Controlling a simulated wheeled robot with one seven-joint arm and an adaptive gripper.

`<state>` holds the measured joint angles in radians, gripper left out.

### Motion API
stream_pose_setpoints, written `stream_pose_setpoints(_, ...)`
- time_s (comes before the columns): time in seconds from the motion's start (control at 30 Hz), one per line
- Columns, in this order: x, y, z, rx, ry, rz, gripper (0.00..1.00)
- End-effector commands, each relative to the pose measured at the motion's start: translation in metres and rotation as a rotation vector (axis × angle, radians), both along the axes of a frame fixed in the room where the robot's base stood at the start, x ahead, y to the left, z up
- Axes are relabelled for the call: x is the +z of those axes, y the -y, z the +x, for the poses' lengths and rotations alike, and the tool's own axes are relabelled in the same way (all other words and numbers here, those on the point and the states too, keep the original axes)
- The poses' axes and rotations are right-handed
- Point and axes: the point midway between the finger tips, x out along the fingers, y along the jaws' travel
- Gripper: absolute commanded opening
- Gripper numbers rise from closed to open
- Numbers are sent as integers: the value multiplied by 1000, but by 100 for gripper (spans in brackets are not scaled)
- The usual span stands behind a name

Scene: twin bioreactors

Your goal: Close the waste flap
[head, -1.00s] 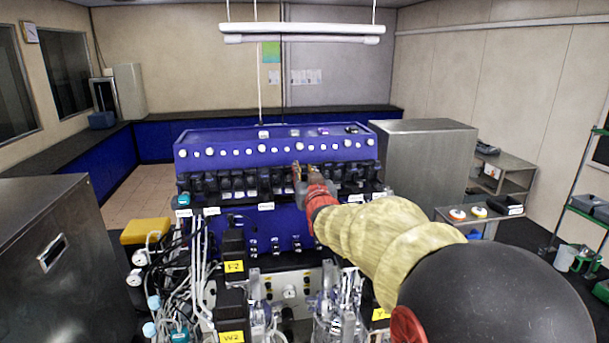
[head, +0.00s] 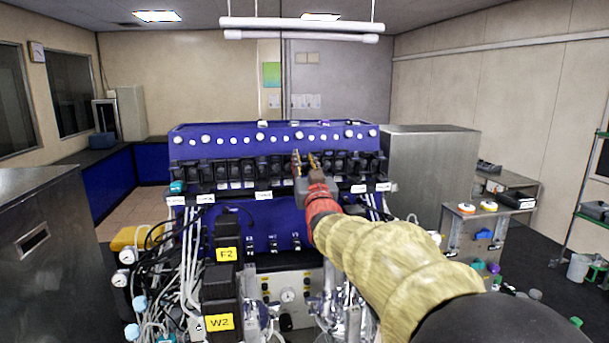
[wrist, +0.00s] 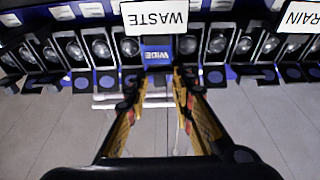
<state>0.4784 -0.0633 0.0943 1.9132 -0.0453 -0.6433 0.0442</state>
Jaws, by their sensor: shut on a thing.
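The WASTE label (wrist: 155,14) shows upside down at the top of the wrist view. Below it is a blue piece with white lettering (wrist: 158,53), in a row of black units with round faces; it appears to be the waste flap. My gripper (wrist: 160,76) reaches this piece with a fingertip at each side and is shut on it. The fingers partly hide its lower edge, so its exact angle is unclear. In the head view my gripper (head: 305,163) is at the row of black units (head: 235,172) on the blue machine (head: 220,140).
A second label, partly cut off (wrist: 300,17), is at the right in the wrist view. Tubes and cables (head: 185,265) crowd the machine's left front. Steel cabinets stand left (head: 40,235) and right (head: 430,180). Small coloured caps (head: 492,268) lie at the lower right.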

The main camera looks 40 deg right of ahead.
Motion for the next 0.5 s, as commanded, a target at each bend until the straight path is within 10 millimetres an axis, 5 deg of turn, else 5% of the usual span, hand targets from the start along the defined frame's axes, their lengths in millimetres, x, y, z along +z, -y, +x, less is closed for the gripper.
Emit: stream_pose_setpoints(0.5,-5,-1,-1,0,102,-50,0)
